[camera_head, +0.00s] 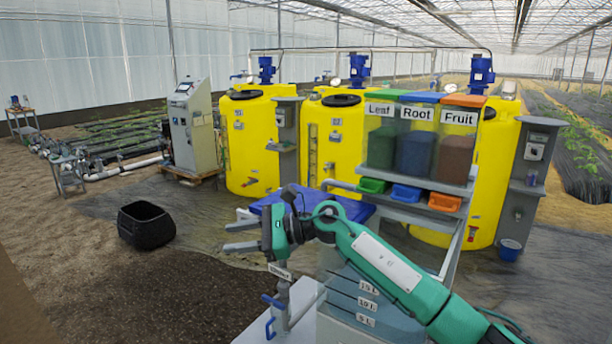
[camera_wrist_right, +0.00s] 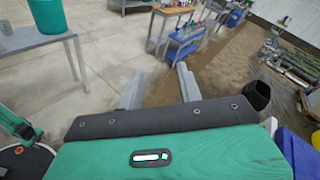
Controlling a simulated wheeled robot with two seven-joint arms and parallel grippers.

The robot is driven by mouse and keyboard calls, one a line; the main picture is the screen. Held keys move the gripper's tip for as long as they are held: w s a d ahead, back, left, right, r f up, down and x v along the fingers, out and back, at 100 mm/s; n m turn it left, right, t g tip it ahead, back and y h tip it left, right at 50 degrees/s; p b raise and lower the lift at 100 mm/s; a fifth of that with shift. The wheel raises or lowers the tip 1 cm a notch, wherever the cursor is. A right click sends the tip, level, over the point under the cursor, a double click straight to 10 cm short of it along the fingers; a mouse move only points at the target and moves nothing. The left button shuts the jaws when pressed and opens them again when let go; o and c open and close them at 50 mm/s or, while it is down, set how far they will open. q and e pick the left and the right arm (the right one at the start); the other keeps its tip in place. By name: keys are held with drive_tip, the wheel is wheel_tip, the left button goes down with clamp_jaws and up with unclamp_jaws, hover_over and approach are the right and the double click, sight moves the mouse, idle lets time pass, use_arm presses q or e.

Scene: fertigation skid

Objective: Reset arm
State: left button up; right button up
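My right arm, green and black, reaches in from the lower right in the head view. My right gripper (camera_head: 236,236) points left, with its two grey fingers apart and nothing between them. My left gripper shows in neither view.
Dispensers marked Leaf, Root and Fruit (camera_head: 420,140) stand right of the gripper, above green, blue and orange trays. Yellow tanks (camera_head: 335,140) stand behind. A black bin (camera_head: 146,226) is on the ground at left. A blue lever valve (camera_head: 275,305) is below the gripper.

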drive_tip(key=s+d+f+n+t+h, duration=0.3)
drive_tip(key=d+f+n+t+h, duration=0.55)
drive_tip(key=d+n, duration=0.45)
drive_tip(key=s+d+f+n+t+h, duration=0.45)
drive_tip(key=d+f+n+t, duration=0.45)
drive_tip(key=d+f+n, duration=0.4)
drive_tip(key=s+d+f+m+g+h, duration=0.2)
drive_tip(key=s+d+f+m+g, duration=0.1)
drive_tip(key=s+f, duration=0.3)
drive_tip(key=s+d+f+m+g+h, duration=0.1)
drive_tip(key=s+d+f+m+g, duration=0.25)
drive_tip(key=s, duration=0.45)
drive_tip(key=s+d+f+m+g, duration=0.2)
drive_tip(key=s+f+g, duration=0.15)
drive_tip(key=s, duration=0.55)
drive_tip(key=s+d+f+m+g, duration=0.2)
drive_tip(key=s+m+g, duration=0.15)
drive_tip(key=s, duration=0.65)
wheel_tip(320, 180, down, 29)
drive_tip(key=n+g, duration=0.1)
drive_tip(key=s+d+f+g, duration=0.1)
drive_tip(key=s+d+f, duration=0.1)
drive_tip(key=s+f, duration=0.7)
drive_tip(key=s+d+f, duration=0.1)
drive_tip(key=s+f, duration=0.9)
drive_tip(key=f, duration=0.2)
drive_tip(key=shift+d+f+g, duration=0.25)
drive_tip(key=shift+d+g, duration=0.1)
drive_tip(key=shift+g, duration=0.05)
